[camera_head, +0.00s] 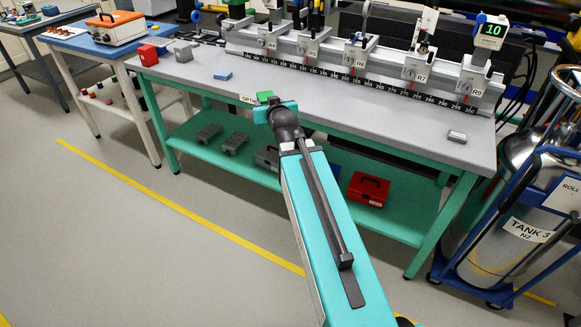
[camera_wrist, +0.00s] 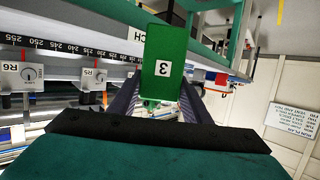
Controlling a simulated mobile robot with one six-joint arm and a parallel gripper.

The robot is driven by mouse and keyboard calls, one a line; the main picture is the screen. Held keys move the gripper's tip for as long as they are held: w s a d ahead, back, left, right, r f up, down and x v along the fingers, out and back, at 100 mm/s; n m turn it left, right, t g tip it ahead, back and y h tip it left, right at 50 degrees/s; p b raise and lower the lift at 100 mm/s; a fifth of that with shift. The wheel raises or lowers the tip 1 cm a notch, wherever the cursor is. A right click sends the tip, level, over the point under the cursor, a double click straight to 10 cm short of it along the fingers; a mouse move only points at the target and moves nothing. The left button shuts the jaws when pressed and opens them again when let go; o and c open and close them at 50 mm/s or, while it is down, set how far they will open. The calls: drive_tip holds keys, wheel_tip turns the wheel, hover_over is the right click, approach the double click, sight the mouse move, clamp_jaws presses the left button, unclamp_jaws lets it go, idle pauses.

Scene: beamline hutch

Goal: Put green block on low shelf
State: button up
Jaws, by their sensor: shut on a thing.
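In the head view the green block (camera_head: 265,96) shows just beyond my gripper (camera_head: 268,104), in line with the front edge of the bench top. Its height above the bench top is hard to tell. The low shelf (camera_head: 410,217) is the green board under the grey bench, below my gripper in the picture. My arm hides part of its middle.
A red case (camera_head: 368,189) and several grey boxes (camera_head: 209,134) stand on the low shelf. The grey bench top (camera_head: 200,82) carries a long rail with instruments (camera_head: 360,62), a blue block (camera_head: 223,76) and a red block (camera_head: 148,55). A gas tank (camera_head: 510,215) stands at right.

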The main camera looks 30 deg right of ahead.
drive_tip(key=s+d+f+m+h+b, duration=0.1)
drive_tip(key=d+f+b, duration=0.3)
drive_tip(key=f, duration=0.4)
drive_tip(key=s+d+f+m+h+b, duration=0.1)
drive_tip(key=d+f+b, duration=0.35)
drive_tip(key=f, duration=0.35)
drive_tip(key=s+d+f+m+g+h, duration=0.1)
drive_tip(key=s+d+f+h, duration=0.1)
drive_tip(key=s+d+f, duration=0.45)
drive_tip(key=s+d+f+m+g+h, duration=0.1)
drive_tip(key=s+d+f, duration=0.25)
drive_tip(key=d, duration=0.55)
drive_tip(key=s+d+f+m+g+h, duration=0.1)
drive_tip(key=s+d+f, duration=0.4)
drive_tip(key=s, duration=0.5)
drive_tip(key=s+d+f+m+g+h, duration=0.1)
drive_tip(key=s+d+f+m, duration=0.1)
drive_tip(key=s+d+f, duration=0.3)
drive_tip(key=s+d+f+m+g+h, duration=0.1)
drive_tip(key=s+d+f+h, duration=0.1)
drive_tip(key=s+d+f, duration=0.4)
drive_tip(key=s+f, duration=0.4)
drive_tip(key=s, duration=0.5)
drive_tip(key=shift+s+f+m+g, duration=0.3)
drive_tip(key=shift+f+m, duration=0.05)
drive_tip(key=shift+m, duration=0.05)
drive_tip(key=shift+w, duration=0.1)
